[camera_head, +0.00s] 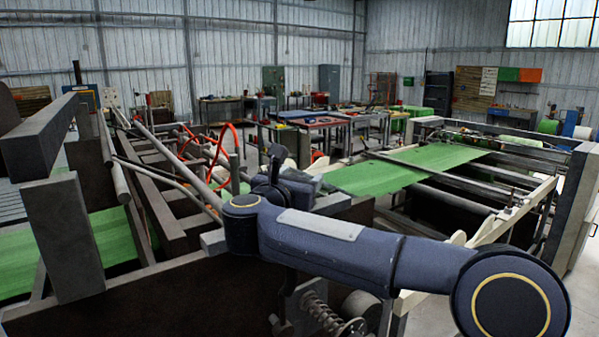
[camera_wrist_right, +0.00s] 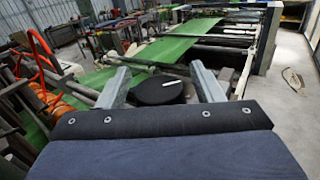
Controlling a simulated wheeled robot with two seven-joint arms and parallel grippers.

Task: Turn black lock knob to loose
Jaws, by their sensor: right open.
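The black lock knob (camera_wrist_right: 158,91) is a round, flat black disc with a short white mark on its top. In the right wrist view it lies between and just beyond the two grey fingers of my right gripper (camera_wrist_right: 160,69). The fingers are spread wide, one on each side of the disc in the picture. A gap shows on both sides, and I see no contact. In the head view my right arm comes in from the lower right, and its hand (camera_head: 292,187) is over the machine near the middle. The knob is hidden there. My left gripper is out of view.
Green sack web (camera_head: 405,170) runs over the machine's rollers behind the hand. An orange-red hose (camera_head: 222,145) loops up left of it. Dark frame beams (camera_head: 66,235) stand at the left. Pale machine rails (camera_head: 512,212) lie right. Workbenches (camera_head: 312,122) stand farther back.

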